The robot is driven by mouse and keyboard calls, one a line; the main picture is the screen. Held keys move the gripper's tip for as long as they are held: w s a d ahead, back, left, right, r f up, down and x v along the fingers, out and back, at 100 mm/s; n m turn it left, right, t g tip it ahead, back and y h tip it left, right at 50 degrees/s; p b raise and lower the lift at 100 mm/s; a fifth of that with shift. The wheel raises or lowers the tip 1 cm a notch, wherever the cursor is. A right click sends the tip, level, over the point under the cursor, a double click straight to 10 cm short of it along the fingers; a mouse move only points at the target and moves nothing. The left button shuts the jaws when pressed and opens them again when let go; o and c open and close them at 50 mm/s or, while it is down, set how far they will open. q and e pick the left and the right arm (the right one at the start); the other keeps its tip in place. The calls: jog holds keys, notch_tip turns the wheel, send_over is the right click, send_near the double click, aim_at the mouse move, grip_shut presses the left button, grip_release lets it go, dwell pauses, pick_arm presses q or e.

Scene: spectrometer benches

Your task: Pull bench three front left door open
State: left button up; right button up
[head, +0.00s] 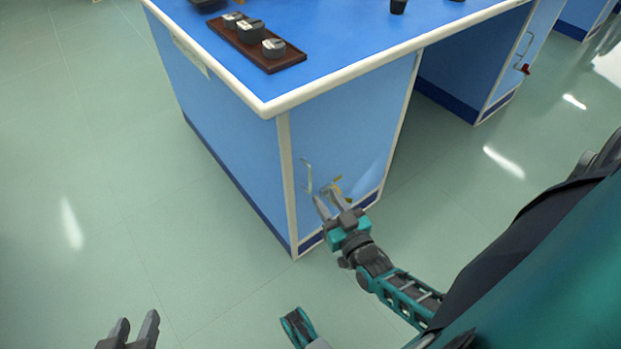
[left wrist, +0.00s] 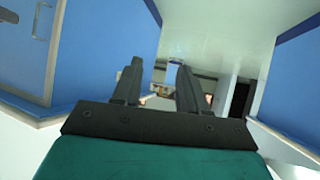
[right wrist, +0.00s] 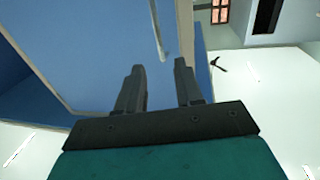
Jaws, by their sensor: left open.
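The blue front left door (head: 345,130) of the near bench looks shut, flush in its white frame. Its slim upright handle (head: 308,177) is near the left edge; it also shows in the right wrist view (right wrist: 157,32). My right gripper (head: 328,192) is open just in front of the door, low and slightly right of the handle. In the right wrist view the handle's end appears between and beyond the fingertips (right wrist: 160,66); I cannot tell whether they touch it. My left gripper (head: 136,325) is open and empty, low over the floor, well away from the door.
The blue benchtop (head: 350,28) has a white edge and carries a brown tray (head: 283,64) with several dark-and-silver pieces. An open knee space lies right of the door, then another door with a handle (head: 523,45). The green floor (head: 90,190) is clear at left.

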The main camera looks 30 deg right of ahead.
jog(key=w+b, duration=0.2)
jog(key=w, duration=0.5)
jog(key=shift+w+d, duration=0.4)
jog(key=shift+d, duration=0.05)
jog(key=shift+c, duration=0.2)
grip_shut()
dwell(0.8)
